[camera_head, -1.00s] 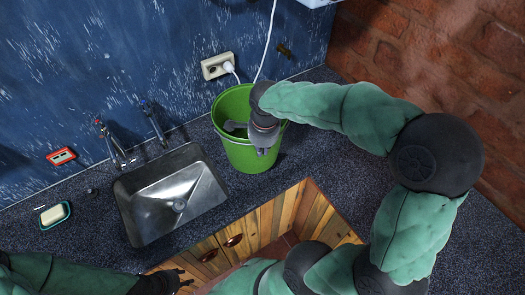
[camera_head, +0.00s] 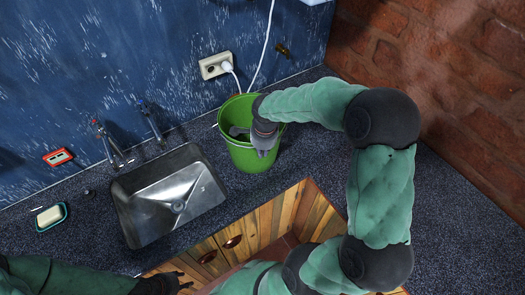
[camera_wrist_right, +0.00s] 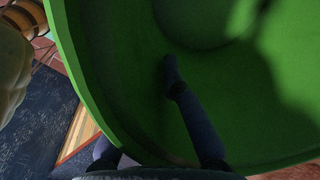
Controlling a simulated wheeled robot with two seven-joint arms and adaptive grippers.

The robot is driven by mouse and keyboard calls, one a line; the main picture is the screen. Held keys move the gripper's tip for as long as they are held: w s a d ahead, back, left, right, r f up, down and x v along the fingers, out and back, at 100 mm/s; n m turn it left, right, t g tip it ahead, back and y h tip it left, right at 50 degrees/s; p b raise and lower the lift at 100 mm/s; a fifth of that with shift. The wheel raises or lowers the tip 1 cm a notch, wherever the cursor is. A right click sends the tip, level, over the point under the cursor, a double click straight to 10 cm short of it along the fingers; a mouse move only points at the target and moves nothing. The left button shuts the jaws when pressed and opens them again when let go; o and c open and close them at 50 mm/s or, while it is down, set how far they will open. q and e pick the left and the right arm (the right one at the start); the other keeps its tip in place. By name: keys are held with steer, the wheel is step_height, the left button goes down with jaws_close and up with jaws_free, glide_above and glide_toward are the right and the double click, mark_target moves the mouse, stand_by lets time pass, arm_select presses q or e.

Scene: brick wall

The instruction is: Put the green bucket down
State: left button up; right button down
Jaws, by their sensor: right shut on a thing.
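The green bucket (camera_head: 246,157) is upright over the dark speckled counter, just right of the sink, in the head view. Whether its base touches the counter cannot be told. My right gripper (camera_head: 262,152) is shut on the bucket's near right rim. In the right wrist view one finger reaches inside the bucket (camera_wrist_right: 135,90) and the other is outside its wall. The bucket's green inside fills most of that view. My left gripper (camera_head: 182,283) is dark and low at the left, apart from the bucket; its jaw opening is unclear.
The steel sink (camera_head: 172,198) and two taps (camera_head: 110,145) are left of the bucket. A white socket (camera_head: 215,66) with a plugged cable is on the blue wall behind. A soap dish (camera_head: 51,217) and a red-framed item (camera_head: 58,157) lie far left. The counter (camera_head: 450,220) at right is clear.

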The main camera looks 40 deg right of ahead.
steer(key=shift+f, duration=0.1)
steer(key=c, duration=1.4)
jaws_free()
